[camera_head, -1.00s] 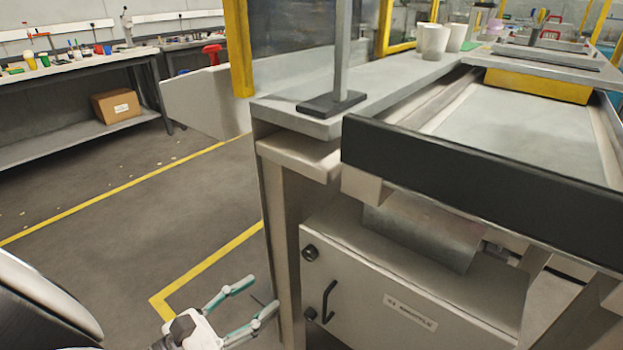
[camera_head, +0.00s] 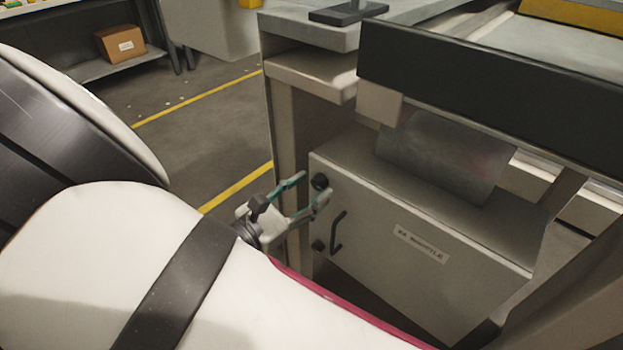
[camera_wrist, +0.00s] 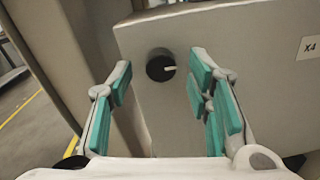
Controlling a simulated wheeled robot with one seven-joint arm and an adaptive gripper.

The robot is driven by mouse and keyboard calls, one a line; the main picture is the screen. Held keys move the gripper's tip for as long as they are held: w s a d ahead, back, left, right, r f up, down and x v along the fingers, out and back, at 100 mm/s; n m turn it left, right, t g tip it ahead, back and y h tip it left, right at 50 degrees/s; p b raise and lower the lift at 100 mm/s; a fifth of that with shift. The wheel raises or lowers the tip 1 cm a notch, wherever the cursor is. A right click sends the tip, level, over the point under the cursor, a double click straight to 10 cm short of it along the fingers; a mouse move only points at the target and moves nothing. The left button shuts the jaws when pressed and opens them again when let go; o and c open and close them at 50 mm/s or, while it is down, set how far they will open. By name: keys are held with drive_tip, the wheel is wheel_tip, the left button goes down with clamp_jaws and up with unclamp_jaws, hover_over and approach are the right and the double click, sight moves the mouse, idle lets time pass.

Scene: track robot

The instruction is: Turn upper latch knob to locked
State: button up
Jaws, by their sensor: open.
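The upper latch knob (camera_head: 320,182) is a round black knob near the top left corner of the grey cabinet door (camera_head: 400,245). My gripper (camera_head: 312,186) is open at the cabinet's left edge, close to the knob. In the wrist view, the teal-padded fingers of my gripper (camera_wrist: 160,72) stand on either side of the knob, with a gap on both sides. The fingers do not appear to touch it.
A lower knob (camera_head: 318,246) and a black door handle (camera_head: 338,231) sit below the upper knob. A dark-fronted bench (camera_head: 480,85) overhangs the cabinet. A grey post (camera_head: 284,130) stands just left of the door. Open floor (camera_head: 200,140) lies further left.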

drive_tip(key=shift+w+d, duration=0.35)
drive_tip(key=shift+c, duration=0.3)
clamp_jaws()
